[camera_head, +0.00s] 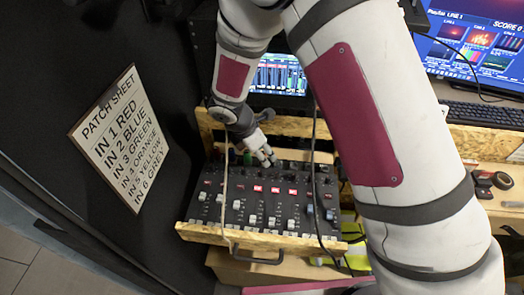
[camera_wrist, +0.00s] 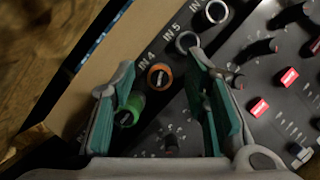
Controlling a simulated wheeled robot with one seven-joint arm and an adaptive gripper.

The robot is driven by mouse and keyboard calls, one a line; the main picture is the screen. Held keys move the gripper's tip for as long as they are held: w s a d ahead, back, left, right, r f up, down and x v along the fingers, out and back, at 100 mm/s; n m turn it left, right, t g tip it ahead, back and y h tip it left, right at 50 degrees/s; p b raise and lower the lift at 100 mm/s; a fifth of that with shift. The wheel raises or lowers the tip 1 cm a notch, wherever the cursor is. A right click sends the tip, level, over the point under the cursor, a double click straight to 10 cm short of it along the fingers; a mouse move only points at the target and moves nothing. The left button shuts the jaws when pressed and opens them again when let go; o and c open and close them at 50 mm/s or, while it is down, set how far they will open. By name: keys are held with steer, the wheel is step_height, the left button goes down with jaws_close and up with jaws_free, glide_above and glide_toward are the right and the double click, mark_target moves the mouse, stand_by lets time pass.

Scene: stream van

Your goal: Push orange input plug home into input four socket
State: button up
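In the wrist view the orange plug (camera_wrist: 159,76) is seen nearly end-on, an orange ring with a dark middle, in the row of inputs below the IN 4 label (camera_wrist: 147,48). Whether it stands proud of the panel is unclear. The socket beneath it is hidden. My gripper (camera_wrist: 162,64) is open, its green-padded fingers on either side of the orange plug with visible gaps. In the head view my gripper (camera_head: 265,158) is over the back edge of the mixer (camera_head: 250,205); the orange plug cannot be made out there.
A green plug (camera_wrist: 131,108) is beside the orange one, close to my left finger. A pale ring (camera_wrist: 186,41) is on its other side, by IN 5. Knobs and red buttons lie right of my right finger. A patch sheet (camera_head: 120,140) lists IN 4 ORANGE.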

steer(key=v, duration=1.2)
steer(key=shift+d, duration=0.1)
